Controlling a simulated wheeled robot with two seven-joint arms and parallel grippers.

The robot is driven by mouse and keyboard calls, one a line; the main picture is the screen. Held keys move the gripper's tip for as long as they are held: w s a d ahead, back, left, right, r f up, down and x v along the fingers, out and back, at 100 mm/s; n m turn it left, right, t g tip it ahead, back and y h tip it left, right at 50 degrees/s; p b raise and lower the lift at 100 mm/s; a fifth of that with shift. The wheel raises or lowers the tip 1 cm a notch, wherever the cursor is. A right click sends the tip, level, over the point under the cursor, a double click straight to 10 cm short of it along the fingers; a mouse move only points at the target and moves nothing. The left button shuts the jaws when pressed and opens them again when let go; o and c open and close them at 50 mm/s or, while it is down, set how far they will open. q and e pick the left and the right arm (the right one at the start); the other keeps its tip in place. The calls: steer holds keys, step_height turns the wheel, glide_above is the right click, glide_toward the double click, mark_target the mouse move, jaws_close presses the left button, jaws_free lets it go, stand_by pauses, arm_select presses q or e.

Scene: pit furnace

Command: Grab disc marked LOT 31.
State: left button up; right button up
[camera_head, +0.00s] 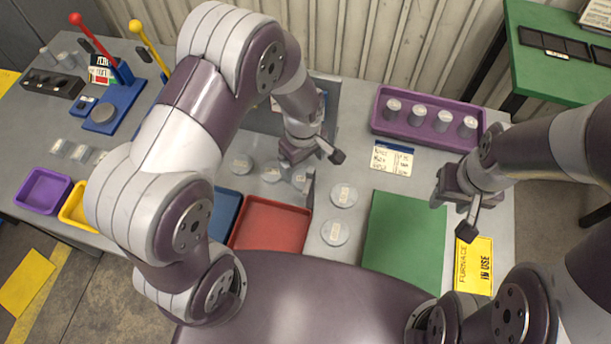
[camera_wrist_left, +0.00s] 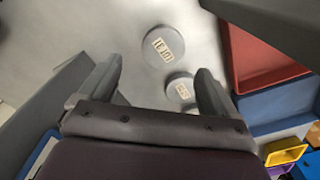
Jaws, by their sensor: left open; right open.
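Several round grey discs with pale labels lie on the grey table; the markings are too small to read, so I cannot tell which is LOT 31. In the head view, one disc (camera_head: 242,163), a second (camera_head: 271,171) and a partly covered third are by my left gripper (camera_head: 322,172). Two more discs, an upper (camera_head: 344,194) and a lower (camera_head: 335,232), lie right of the red tray. My left gripper is open and empty above the discs. The left wrist view shows a larger-looking disc (camera_wrist_left: 163,47) and another (camera_wrist_left: 180,88) between its fingers. My right gripper (camera_head: 453,212) is open and empty at the right.
A red tray (camera_head: 270,225) and blue tray (camera_head: 225,215) stand at the front. A green mat (camera_head: 403,240) lies right of the discs. A purple tray (camera_head: 425,141) with several cylinders is behind. A yellow FURNACE IN USE sign (camera_head: 473,265) lies at the right.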

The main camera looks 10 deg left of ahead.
mark_target(304, 178)
arm_select(q)
steer(key=f, duration=0.2)
steer(key=s+f+p, duration=0.1)
steer(key=f, duration=0.1)
steer(key=shift+f, duration=0.1)
steer(key=shift+w+d+f, duration=0.15)
steer(key=shift+f, duration=0.35)
steer(key=shift+r, duration=0.1)
steer(key=c, duration=1.4)
